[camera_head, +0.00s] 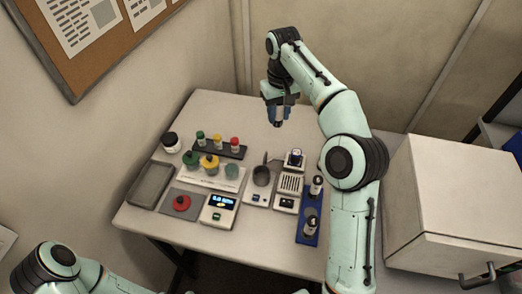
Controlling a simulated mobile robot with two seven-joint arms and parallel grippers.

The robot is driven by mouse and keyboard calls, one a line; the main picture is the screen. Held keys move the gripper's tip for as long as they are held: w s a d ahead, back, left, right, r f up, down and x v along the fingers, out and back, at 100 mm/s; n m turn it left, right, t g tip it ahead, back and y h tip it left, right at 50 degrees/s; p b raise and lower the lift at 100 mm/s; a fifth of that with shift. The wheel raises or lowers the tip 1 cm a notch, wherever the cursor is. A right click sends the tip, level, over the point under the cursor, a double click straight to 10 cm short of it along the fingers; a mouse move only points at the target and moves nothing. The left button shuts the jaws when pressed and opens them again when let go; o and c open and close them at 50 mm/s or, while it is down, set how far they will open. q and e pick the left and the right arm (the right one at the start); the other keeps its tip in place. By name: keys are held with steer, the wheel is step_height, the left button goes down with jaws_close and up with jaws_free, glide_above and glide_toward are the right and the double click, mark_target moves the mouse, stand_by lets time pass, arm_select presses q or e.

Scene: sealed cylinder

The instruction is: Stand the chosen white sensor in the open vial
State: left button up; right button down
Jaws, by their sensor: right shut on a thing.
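My right gripper (279,118) hangs in the air above the back right part of the table, fingers down. It is shut on a small pale thing, probably a white sensor, mostly hidden between the fingers. Small vials with green, yellow and red caps stand in a dark rack (205,150). Two dark-and-white upright pieces, one (316,186) behind the other (310,223), stand on a blue tray (303,240). A small piece (294,155) sits on the grey device. I cannot tell which vessel is the open vial. My left gripper is out of view; only its arm shows at lower left.
On the table (245,112) are a grey tray (151,185), a scale with a lit display (219,210), a red knob (181,203), a dark cup (262,175) and a black jar (171,142). A white cabinet (450,200) stands at right. The table's back is clear.

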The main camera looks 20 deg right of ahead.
steer(key=shift+d+f, duration=0.1)
steer(key=shift+f, duration=0.15)
step_height(320, 180, down, 19)
steer(key=shift+f, duration=0.1)
steer(key=shift+s, duration=0.1)
steer(key=c, duration=0.8)
jaws_free()
steer(key=shift+f, duration=0.15)
